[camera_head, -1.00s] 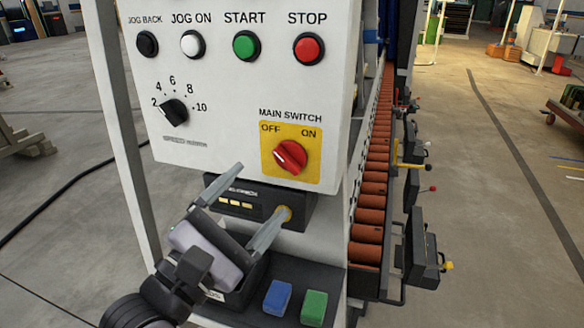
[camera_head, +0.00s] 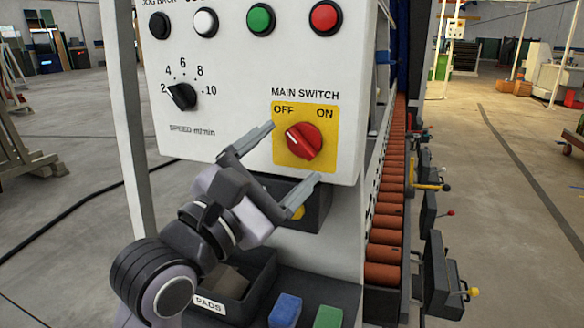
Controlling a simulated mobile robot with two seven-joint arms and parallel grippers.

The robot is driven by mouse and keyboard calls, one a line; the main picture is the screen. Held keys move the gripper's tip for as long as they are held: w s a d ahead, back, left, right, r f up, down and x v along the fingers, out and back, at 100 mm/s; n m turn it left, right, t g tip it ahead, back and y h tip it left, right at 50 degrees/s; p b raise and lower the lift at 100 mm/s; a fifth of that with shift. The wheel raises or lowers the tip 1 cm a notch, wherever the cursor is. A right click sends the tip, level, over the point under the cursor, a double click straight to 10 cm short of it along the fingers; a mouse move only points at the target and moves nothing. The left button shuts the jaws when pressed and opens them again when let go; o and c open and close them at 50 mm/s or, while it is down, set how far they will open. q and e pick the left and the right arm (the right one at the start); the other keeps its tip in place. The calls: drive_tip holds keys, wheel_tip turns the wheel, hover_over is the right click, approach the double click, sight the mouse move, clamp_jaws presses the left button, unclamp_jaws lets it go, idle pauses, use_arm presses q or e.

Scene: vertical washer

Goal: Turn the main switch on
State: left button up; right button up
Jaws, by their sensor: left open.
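The main switch (camera_head: 304,141) is a red rotary knob on a yellow plate (camera_head: 322,164) marked OFF and ON, low on the white control panel. Its white pointer line slants up-left toward OFF. My left gripper (camera_head: 294,157) is open and empty, just below and left of the knob. One finger overlaps the plate's left edge in the picture and the other is below the plate. Neither finger appears to be touching the knob. My right gripper is not in view.
A black speed dial (camera_head: 183,96) and a row of push buttons, including green (camera_head: 261,19) and red (camera_head: 325,18), are on the panel. Below are a black PADS bin (camera_head: 241,305), a blue block (camera_head: 285,310) and a green block (camera_head: 328,317). An orange roller conveyor (camera_head: 384,225) runs at right.

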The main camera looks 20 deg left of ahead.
sight(302, 143)
use_arm(q)
drive_tip(key=shift+w+d+r, duration=0.15)
drive_tip(key=shift+w+r, duration=0.05)
drive_tip(key=shift+w, duration=0.2)
drive_tip(key=shift+x, duration=0.85)
